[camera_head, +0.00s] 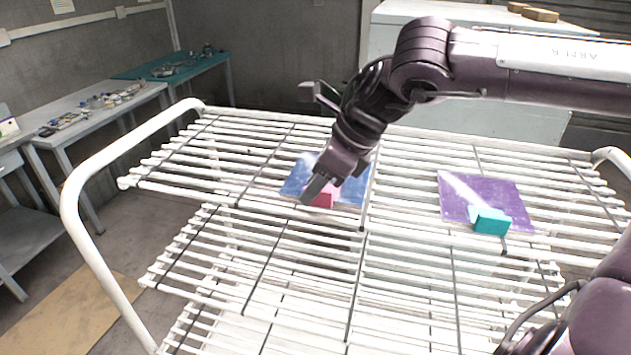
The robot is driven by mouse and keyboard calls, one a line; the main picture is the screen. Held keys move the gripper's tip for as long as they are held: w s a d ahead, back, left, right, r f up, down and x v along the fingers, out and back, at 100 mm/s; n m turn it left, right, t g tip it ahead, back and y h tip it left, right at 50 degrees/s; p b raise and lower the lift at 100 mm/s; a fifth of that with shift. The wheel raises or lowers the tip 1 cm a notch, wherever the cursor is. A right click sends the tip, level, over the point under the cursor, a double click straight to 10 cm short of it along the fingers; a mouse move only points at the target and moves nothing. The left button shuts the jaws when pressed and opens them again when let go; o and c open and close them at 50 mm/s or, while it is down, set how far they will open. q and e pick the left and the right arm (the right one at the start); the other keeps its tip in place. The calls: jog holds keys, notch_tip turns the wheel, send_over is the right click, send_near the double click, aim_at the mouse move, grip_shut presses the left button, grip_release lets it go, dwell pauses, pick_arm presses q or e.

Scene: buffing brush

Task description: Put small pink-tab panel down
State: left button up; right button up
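The small pink-tab panel is a blue sheet (296,183) with a pink tab (326,199) at its front edge. It is at the white wire rack, left of centre, and looks about flat. I cannot tell if it rests fully on the wires. My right gripper (318,190) reaches down from the upper right, with a dark finger overlapping the left side of the pink tab. The other finger is hidden, so its grip on the tab is unclear. The gripper and wrist cover part of the blue sheet. My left gripper is not in view.
A purple panel (458,200) with a teal tab (490,221) lies on the rack to the right. The white rack (222,160) has a raised tubular rail (78,225) at left and lower wire tiers. Bare wires separate the panels. Worktables stand at the far left.

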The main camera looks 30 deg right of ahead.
jog(key=shift+r, duration=0.45)
jog(key=b+v, duration=0.2)
jog(key=v, duration=0.9)
jog(key=shift+s+r, duration=0.2)
jog(key=shift+f, duration=0.1)
